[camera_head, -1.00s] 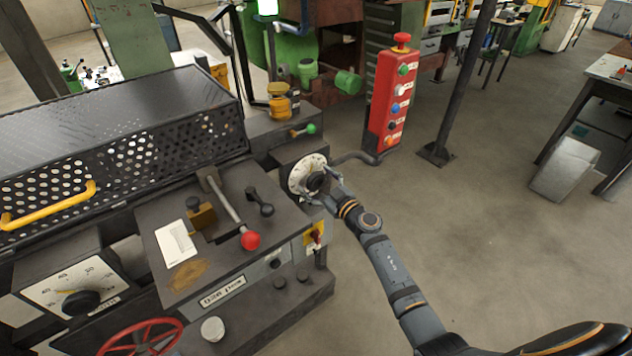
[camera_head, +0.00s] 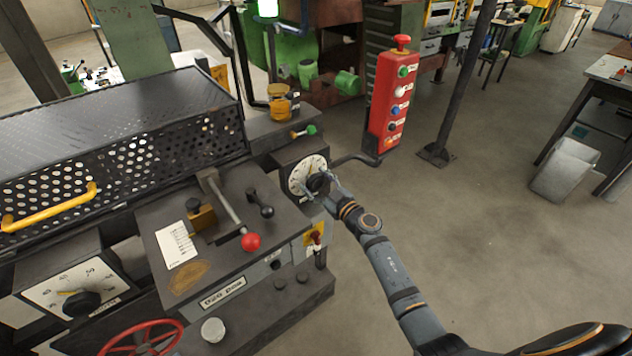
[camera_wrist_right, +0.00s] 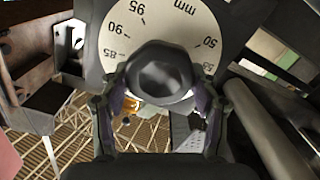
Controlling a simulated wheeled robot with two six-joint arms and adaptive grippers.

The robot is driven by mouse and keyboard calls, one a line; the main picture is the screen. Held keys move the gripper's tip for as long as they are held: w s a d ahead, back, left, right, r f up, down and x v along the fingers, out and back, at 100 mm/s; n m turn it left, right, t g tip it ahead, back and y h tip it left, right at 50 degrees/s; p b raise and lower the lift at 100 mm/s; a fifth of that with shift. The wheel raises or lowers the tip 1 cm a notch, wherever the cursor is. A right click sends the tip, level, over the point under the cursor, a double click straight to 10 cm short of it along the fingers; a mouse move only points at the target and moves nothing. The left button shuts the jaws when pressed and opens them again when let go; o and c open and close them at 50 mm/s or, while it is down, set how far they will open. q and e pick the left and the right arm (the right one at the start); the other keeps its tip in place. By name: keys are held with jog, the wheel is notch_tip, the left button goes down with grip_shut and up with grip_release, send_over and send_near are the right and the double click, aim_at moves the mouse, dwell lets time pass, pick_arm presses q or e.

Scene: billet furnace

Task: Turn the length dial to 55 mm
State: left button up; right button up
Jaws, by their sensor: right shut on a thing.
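The length dial is a round white face (camera_head: 301,170) on the right end of the grey machine. In the right wrist view, its face (camera_wrist_right: 128,38) shows "mm", 95, 90, 85 and 50. My right gripper (camera_head: 320,186) is shut on the dial's black knob (camera_wrist_right: 160,72), with one finger on each side of it. The knob and fingers cover the lower part of the face, and I cannot read the setting. My left gripper is not in view.
A second dial (camera_head: 95,274) sits at lower left. A red-ball lever (camera_head: 250,242) stands on the machine top. A red button box (camera_head: 390,105) and its bent arm are close behind the dial. Open floor lies to the right.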

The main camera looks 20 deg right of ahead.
jog(key=shift+n+p, duration=0.3)
jog(key=shift+n, duration=0.8)
jog(key=n, duration=0.2)
jog(key=shift+a+f+n, duration=0.1)
jog(key=shift+n, duration=0.3)
jog(key=n, duration=0.5)
jog(key=shift+f, duration=0.2)
jog(key=n, duration=0.3)
jog(key=n+b, duration=0.1)
jog(key=n, duration=0.2)
jog(key=shift+f+n, duration=0.2)
jog(key=shift+n, duration=0.2)
jog(key=n+b, duration=0.1)
jog(key=n, duration=0.5)
jog(key=shift+f+b, duration=0.1)
jog(key=shift+b, duration=0.25)
jog(key=o, duration=1.2)
jog(key=shift+c, duration=0.2)
